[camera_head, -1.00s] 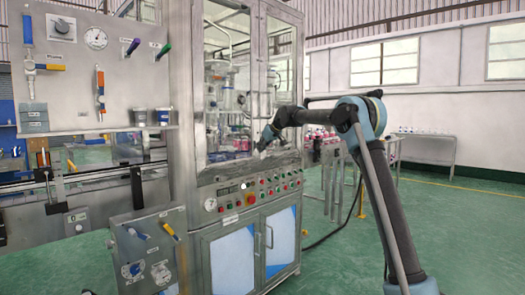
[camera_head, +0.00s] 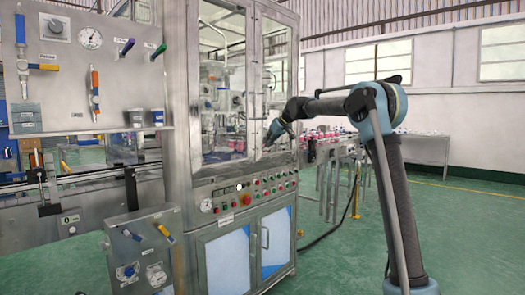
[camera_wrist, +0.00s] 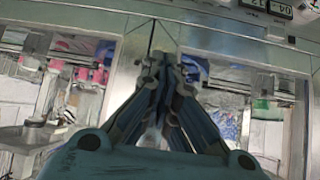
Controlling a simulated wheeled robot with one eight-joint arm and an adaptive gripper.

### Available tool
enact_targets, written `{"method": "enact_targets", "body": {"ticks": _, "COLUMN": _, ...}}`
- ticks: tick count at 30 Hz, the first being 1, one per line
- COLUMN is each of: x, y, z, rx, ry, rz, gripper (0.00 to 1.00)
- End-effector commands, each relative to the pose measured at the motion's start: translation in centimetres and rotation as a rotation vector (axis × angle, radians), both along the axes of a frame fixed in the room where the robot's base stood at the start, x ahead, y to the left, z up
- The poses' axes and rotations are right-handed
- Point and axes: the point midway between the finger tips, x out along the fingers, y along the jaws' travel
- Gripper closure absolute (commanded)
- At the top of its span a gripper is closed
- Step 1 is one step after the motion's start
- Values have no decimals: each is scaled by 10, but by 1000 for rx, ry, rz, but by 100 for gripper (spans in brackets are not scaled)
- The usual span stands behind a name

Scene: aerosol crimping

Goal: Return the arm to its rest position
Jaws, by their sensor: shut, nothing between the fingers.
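My gripper (camera_head: 270,139) is in the head view, in front of the glazed doors of the tall steel machine (camera_head: 181,110). It is at the end of my blue and black arm, which rises from the lower right and bends at a high elbow. In the wrist view, the finger links of my gripper (camera_wrist: 160,62) come together at the top, with nothing held between them. Behind them are the machine's door frames and glass. The fingers look small in the head view, and their gap to the doors cannot be told.
A control panel (camera_head: 245,193) with several buttons sits below the glass doors. A valve board (camera_head: 60,75) and a conveyor (camera_head: 80,178) stand at left. A steel table (camera_head: 425,148) with small items is behind my arm. Green floor (camera_head: 465,240) lies open at right.

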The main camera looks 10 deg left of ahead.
Motion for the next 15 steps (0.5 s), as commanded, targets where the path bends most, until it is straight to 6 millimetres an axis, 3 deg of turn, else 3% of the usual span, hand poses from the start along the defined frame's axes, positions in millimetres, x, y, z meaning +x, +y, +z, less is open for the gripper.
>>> {"method": "enact_targets", "body": {"ticks": 6, "x": -10, "y": -21, "z": 20, "rx": 0, "ry": 0, "rz": -1, "gripper": 100}}
{"method": "enact_targets", "body": {"ticks": 11, "x": -16, "y": -27, "z": 27, "rx": -2, "ry": 1, "rz": -1, "gripper": 100}}
{"method": "enact_targets", "body": {"ticks": 15, "x": -27, "y": -46, "z": 26, "rx": -11, "ry": 17, "rz": -19, "gripper": 100}}
